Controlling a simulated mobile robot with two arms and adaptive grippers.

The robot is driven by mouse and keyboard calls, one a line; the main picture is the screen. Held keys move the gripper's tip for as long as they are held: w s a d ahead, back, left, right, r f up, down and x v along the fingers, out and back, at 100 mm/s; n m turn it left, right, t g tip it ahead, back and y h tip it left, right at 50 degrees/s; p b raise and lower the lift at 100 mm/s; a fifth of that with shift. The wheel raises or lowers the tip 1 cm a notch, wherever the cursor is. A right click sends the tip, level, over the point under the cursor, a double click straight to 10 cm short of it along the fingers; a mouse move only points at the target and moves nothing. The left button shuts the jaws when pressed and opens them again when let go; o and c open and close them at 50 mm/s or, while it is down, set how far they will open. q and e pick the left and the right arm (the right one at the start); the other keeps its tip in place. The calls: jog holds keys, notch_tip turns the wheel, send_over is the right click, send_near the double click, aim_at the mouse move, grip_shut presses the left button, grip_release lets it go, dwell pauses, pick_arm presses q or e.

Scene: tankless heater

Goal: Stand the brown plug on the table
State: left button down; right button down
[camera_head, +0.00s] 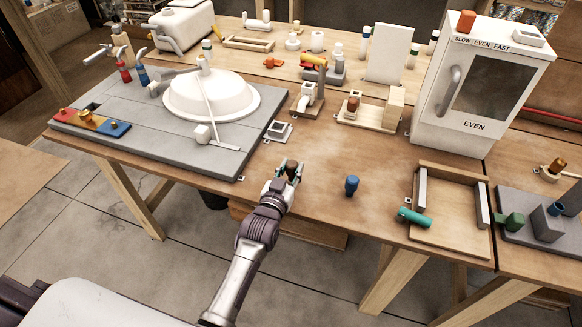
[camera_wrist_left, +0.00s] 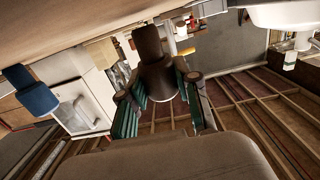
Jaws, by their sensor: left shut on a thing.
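The brown plug (camera_head: 292,167) is between the fingers of my left gripper (camera_head: 287,172), at the table's front edge. The left wrist view shows the plug (camera_wrist_left: 149,44) with its narrower brown end pointing away from the gripper, toward the table surface at the top of the picture. The teal-padded fingers of my left gripper (camera_wrist_left: 160,100) are shut on its wider, darker part. I cannot tell whether the plug touches the table (camera_head: 318,205). My right gripper is not in view.
A blue plug (camera_head: 351,186) stands on the table to the right. A teal cylinder (camera_head: 414,217) lies at the wooden tray (camera_head: 450,245). A small grey-white block (camera_head: 277,131) and the grey board (camera_head: 215,160) are behind and left. The tabletop between the brown and blue plugs is clear.

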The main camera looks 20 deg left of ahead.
pick_arm(q)
jog(key=shift+f+b, duration=0.3)
jog(key=shift+f, duration=0.25)
dwell(0.5)
jog(key=c, duration=0.7)
grip_release()
jog(key=shift+c, duration=0.2)
jog(key=s, duration=1.2)
jog(key=shift+a+r, duration=0.2)
jog(key=shift+r, duration=0.25)
